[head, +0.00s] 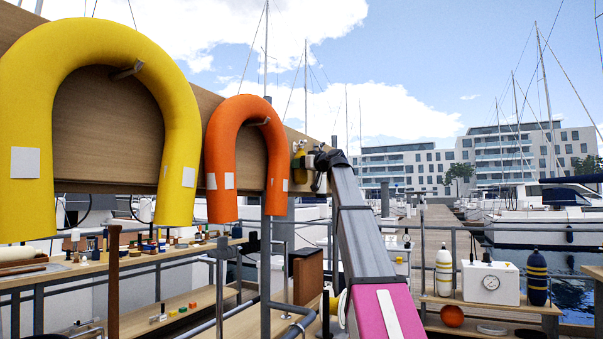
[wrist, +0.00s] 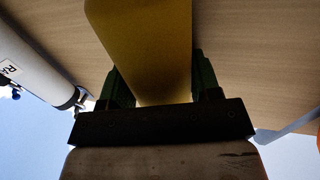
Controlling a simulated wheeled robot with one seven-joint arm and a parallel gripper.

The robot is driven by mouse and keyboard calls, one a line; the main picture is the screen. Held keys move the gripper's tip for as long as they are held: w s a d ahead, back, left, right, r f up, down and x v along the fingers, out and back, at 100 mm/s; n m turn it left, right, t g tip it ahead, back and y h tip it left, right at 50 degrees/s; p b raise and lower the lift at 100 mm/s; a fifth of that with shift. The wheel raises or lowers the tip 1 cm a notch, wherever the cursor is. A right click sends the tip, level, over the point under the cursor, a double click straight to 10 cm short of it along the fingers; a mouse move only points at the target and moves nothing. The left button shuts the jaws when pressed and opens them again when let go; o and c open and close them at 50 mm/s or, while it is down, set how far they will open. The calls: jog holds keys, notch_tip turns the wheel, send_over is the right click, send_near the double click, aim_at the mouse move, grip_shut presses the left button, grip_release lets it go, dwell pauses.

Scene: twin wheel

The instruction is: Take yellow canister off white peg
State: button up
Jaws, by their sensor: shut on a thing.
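The yellow canister (wrist: 140,50) fills the upper middle of the wrist view, close to the wooden board (wrist: 240,40). My gripper (wrist: 160,80) is shut on it, with a green finger on each side. In the head view, a small yellow part of the canister (head: 299,171) shows at the right end of the board, beside my gripper (head: 307,163). My arm covers much of this area. The white peg cannot be made out in either view, so I cannot tell whether the canister is still on it.
A large yellow horseshoe buoy (head: 95,50) and an orange one (head: 222,130) hang on the board, left of my gripper. Below are a cluttered bench (head: 100,266) and metal rails. A white box (head: 490,283) stands at lower right. Air right of my arm looks clear.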

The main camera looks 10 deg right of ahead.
jog(key=shift+s+d+r, duration=0.3)
jog(key=shift+d+r, duration=0.05)
jog(key=shift+r, duration=0.2)
dwell(1.1)
jog(key=shift+s+d, duration=0.65)
jog(key=shift+d, duration=0.25)
jog(key=shift+s+d, duration=0.6)
jog(key=shift+d, duration=0.25)
jog(key=shift+s+d, duration=0.1)
jog(key=s+d, duration=0.4)
jog(key=d, duration=0.1)
jog(key=shift+d, duration=0.25)
dwell(0.3)
